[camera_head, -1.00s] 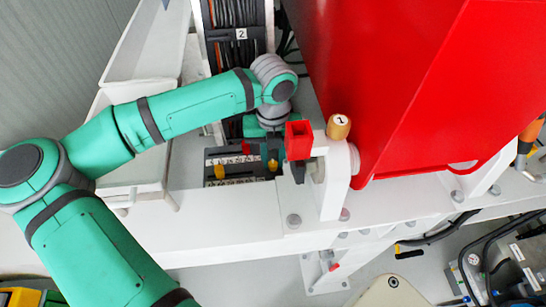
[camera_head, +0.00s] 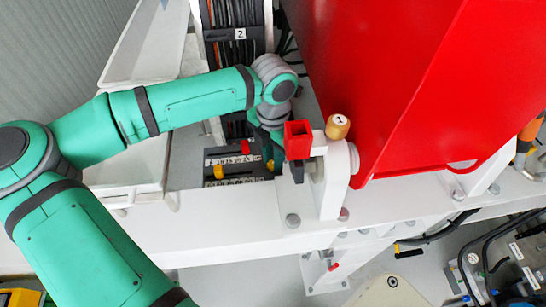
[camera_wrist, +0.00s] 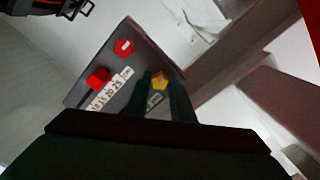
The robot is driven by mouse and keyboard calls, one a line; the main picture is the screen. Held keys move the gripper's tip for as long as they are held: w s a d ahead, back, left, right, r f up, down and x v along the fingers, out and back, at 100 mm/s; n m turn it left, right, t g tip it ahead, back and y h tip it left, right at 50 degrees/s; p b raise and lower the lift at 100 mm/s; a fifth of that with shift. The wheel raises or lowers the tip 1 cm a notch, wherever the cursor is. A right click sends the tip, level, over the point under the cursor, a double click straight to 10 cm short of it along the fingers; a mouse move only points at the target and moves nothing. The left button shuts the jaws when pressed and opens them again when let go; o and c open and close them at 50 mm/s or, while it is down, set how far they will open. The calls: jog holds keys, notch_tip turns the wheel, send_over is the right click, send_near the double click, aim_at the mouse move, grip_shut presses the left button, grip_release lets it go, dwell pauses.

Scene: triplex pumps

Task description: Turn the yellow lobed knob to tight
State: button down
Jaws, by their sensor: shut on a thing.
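In the wrist view the yellow lobed knob (camera_wrist: 160,82) sits between the two dark fingertips of my gripper (camera_wrist: 161,79). The fingers are shut on it, one on each side, and hide part of it. The knob is on a dark grey panel (camera_wrist: 120,70), next to a printed number strip (camera_wrist: 108,91). The knob's pointer and exact setting cannot be read. In the head view the same panel (camera_head: 241,164) shows low behind the white beam, and my wrist covers its right end.
Two red knobs, one blocky (camera_wrist: 98,77) and one lobed (camera_wrist: 124,48), sit on the panel near my gripper. In the head view another yellow knob (camera_head: 218,171) is at the panel's left. A red block (camera_head: 298,139) and a white bracket (camera_head: 337,180) stand close to my wrist's right.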

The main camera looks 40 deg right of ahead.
jog(key=m, duration=0.3)
jog(key=shift+m, duration=0.3)
jog(key=shift+s+m, duration=0.1)
jog(key=shift+m, duration=1.7)
jog(key=c, duration=1.5)
grip_release()
jog(key=shift+c, duration=0.2)
jog(key=shift+r, duration=0.1)
notch_tip(320, 180, up, 11)
jog(key=shift+f, duration=0.2)
